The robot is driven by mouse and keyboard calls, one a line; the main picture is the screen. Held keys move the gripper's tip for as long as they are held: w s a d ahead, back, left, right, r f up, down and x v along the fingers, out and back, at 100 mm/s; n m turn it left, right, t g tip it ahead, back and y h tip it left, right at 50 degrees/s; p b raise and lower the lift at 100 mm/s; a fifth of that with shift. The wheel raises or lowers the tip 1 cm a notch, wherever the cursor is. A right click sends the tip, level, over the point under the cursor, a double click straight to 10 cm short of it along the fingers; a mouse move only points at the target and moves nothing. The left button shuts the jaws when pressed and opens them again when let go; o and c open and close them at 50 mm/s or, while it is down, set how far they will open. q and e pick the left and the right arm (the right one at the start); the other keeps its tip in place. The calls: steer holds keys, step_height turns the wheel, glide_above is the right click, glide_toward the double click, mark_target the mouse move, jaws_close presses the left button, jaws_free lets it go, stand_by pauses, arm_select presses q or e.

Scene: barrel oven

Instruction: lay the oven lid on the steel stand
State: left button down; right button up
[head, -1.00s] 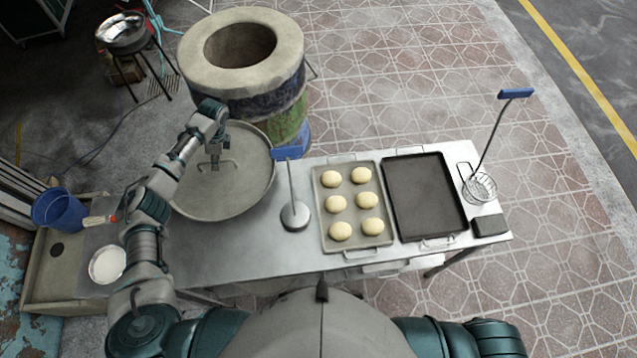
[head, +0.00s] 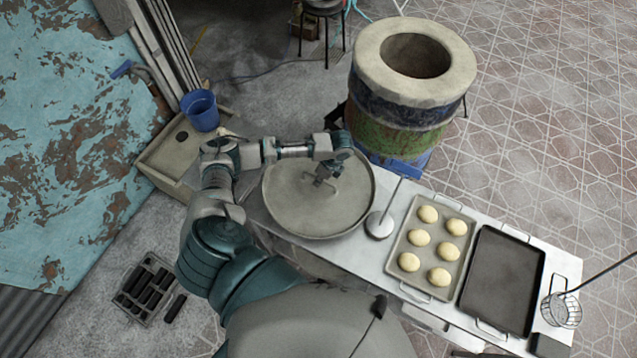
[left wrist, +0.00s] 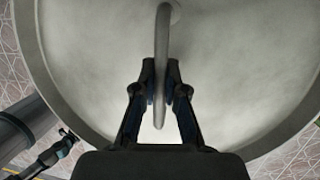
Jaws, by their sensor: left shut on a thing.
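The oven lid (head: 310,221) is a large round grey disc with a bar handle on top. It lies level over the left part of the metal table, and I cannot tell whether it touches the top. My left gripper (head: 322,181) is shut on the lid's handle. In the left wrist view its two fingers (left wrist: 161,84) close on either side of the handle (left wrist: 160,112), with the lid (left wrist: 90,60) behind. A dark legged stand (head: 323,12) is cut off at the top edge; I cannot tell if it is the steel stand. My right gripper is out of view.
The barrel oven (head: 400,115) stands behind the table with its mouth open. On the metal table (head: 390,245) are a dough tray (head: 400,242), a dark tray (head: 500,280) and a wire basket (head: 560,310). A blue bucket (head: 200,110) and a black crate (head: 145,290) are at left.

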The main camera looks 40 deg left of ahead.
mark_target(328, 187)
arm_select(q)
steer(key=shift+s, duration=0.2)
steer(key=shift+f, duration=0.25)
step_height(328, 187, down, 3)
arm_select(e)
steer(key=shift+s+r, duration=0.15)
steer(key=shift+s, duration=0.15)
arm_select(q)
steer(key=c, duration=1.2)
jaws_free()
steer(key=v, duration=1.2)
steer(key=shift+d+f, duration=0.1)
